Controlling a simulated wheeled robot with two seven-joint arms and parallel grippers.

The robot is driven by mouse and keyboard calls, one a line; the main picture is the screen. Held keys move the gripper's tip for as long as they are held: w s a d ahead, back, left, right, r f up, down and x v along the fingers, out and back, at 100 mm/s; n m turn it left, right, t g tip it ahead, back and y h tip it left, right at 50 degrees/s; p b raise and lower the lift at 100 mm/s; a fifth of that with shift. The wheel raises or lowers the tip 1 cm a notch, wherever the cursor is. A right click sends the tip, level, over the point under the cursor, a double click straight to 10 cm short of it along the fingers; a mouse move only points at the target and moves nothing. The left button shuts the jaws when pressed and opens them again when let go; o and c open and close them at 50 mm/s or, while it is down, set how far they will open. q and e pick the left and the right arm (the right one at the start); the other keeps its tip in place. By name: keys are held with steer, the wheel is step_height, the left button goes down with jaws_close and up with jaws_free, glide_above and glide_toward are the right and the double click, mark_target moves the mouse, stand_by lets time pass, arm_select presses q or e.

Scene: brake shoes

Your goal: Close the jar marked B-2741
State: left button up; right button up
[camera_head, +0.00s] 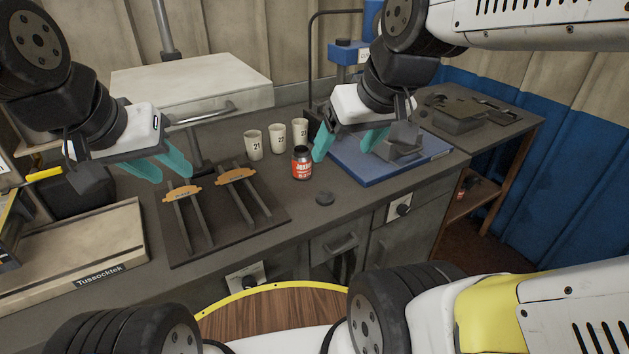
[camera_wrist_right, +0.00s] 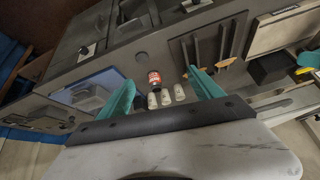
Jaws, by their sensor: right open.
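A small jar (camera_head: 302,168) with a red label stands upright on the grey bench in the head view. Its label is too small to read fully, and its top looks dark. A small dark round lid (camera_head: 325,198) lies on the bench to the right and in front of it. The jar also shows in the right wrist view (camera_wrist_right: 154,79), between and beyond the fingers. My right gripper (camera_head: 346,146) is open and empty, above the bench just right of the jar, not touching it. My left gripper (camera_head: 170,174) is open and empty above the bench's left part.
Three numbered cups (camera_head: 278,139) stand behind the jar. A dark board (camera_head: 220,236) with rails and two orange brake shoes (camera_head: 236,175) lies to the left. A blue tray (camera_head: 372,173) with a grey block is at the right. The bench around the lid is clear.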

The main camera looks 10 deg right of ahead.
steer(key=w+d+f+n+g+h, duration=0.1)
steer(key=w+f+n+g, duration=0.15)
steer(key=w+n, duration=0.6)
steer(key=n+g+h, duration=0.1)
steer(key=n+g, duration=0.2)
steer(key=n, duration=1.4)
glide_toward(324, 196)
steer(key=shift+m, duration=0.25)
steer(key=shift+w+f, duration=0.15)
steer(key=shift+f, duration=0.05)
steer(key=shift+f, duration=0.1)
steer(key=shift+f, duration=1.15)
